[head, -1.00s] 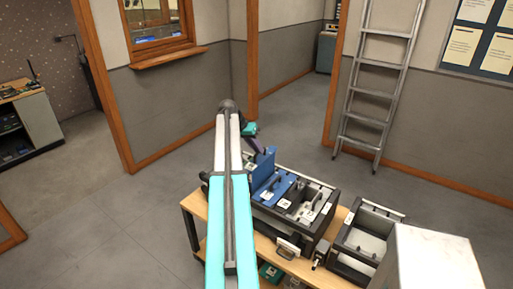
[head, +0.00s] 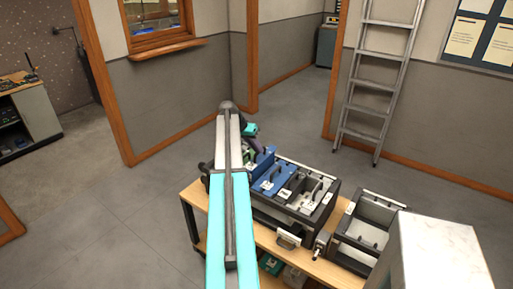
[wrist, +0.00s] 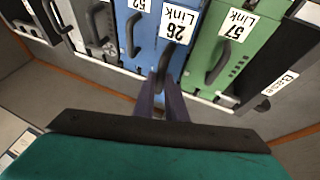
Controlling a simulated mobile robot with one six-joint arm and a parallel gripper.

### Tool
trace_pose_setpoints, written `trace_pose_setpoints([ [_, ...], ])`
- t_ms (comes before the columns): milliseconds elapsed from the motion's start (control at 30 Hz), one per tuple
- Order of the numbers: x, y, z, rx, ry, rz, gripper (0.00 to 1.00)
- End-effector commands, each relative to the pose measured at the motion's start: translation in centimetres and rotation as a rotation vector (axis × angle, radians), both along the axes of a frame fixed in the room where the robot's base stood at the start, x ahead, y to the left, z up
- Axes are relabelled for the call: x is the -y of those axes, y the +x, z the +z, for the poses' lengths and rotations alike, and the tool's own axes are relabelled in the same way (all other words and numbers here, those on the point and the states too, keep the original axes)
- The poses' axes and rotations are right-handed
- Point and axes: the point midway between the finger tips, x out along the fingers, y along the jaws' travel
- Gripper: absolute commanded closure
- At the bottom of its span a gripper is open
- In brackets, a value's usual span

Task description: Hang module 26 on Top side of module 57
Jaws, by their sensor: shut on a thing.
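Module 26 is a blue block (wrist: 172,32) labelled "26 Link" in the wrist view, with a dark handle. My gripper (wrist: 166,82) has its two purple fingers shut on that handle. In the head view my gripper (head: 257,145) is at the far left end of the row, and module 26 (head: 265,157) shows only partly. Module 57 is the green block (wrist: 212,48) labelled "57 Link", right beside module 26 in the wrist view. In the head view a little of the green (head: 248,154) shows behind my arm. How the two modules join is hidden.
A blue module 52 (wrist: 134,35) stands on module 26's other side. Grey modules (head: 300,190) fill the rest of the dark case, on a wooden table (head: 262,235). A dark part labelled "Base" (wrist: 270,88) is beyond module 57. An open box (head: 370,218) stands to the right.

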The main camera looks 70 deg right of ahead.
Motion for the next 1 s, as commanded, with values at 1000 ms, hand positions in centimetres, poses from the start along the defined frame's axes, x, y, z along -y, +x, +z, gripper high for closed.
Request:
trace_pose_setpoints([
  [1000, 0.1, 0.0, -3.8, -0.001, -0.004, 0.001, 1.0],
])
